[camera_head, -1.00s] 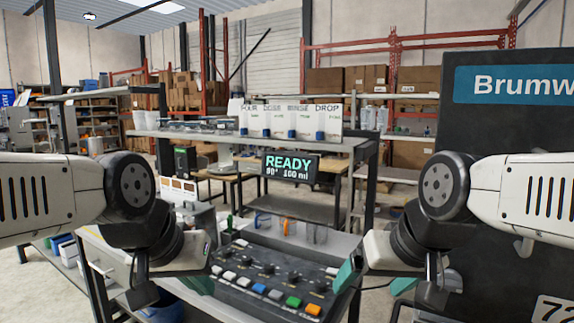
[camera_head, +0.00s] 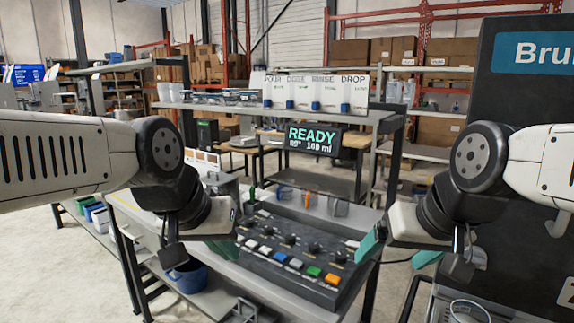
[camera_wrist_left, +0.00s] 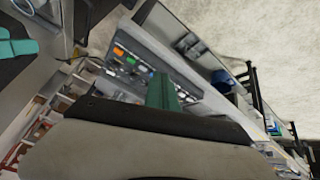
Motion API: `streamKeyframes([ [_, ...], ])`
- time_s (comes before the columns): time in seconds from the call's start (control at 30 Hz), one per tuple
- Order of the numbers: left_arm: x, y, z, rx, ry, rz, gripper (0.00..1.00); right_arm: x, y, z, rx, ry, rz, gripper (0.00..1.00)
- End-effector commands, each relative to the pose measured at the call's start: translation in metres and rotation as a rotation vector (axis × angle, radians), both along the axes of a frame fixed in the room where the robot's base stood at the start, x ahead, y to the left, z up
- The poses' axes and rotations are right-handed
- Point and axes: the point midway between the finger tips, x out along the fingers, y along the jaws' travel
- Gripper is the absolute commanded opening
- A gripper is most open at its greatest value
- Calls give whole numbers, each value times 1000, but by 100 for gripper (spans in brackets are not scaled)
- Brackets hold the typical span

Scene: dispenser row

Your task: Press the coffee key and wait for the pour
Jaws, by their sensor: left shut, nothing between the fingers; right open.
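A dark control panel (camera_head: 300,262) with a front row of coloured keys and several knobs behind them lies on the bench. The keys include white ones, a blue key (camera_head: 280,259), a green key (camera_head: 314,271) and an orange key (camera_head: 332,279); I cannot read which is coffee. The panel also shows in the left wrist view (camera_wrist_left: 137,88). A display (camera_head: 313,140) above reads READY. My left gripper (camera_head: 226,247) is shut and empty beside the panel's left end; its green finger shows in the left wrist view (camera_wrist_left: 162,92). My right gripper (camera_head: 397,250) is open at the panel's right end.
Clear cups (camera_head: 338,207) and coloured items stand behind the panel. A dark cabinet (camera_head: 525,100) stands at the right. A blue bucket (camera_head: 187,276) sits low at the left.

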Motion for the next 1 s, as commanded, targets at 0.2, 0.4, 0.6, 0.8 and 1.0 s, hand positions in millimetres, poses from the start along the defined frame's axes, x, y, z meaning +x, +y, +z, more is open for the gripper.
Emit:
streamKeyframes([
  [0.2, 23, 3, 5, 21, 4, 30, 0, 0, 0, 0, 0, 0, 0, 87],
  [0.4, 90, 10, 8, 48, 11, 88, 0, 0, 0, 0, 0, 0, 0, 87],
  [0.6, 168, 21, -4, 29, 15, 136, 0, 0, 0, 0, 0, 0, 0, 87],
  [0.8, 244, 41, -28, -48, 6, 191, 0, 0, 0, 0, 0, 0, 0, 87],
  [1.0, 312, 75, -56, -174, -24, 270, 0, 0, 0, 0, 0, 0, 0, 87],
])
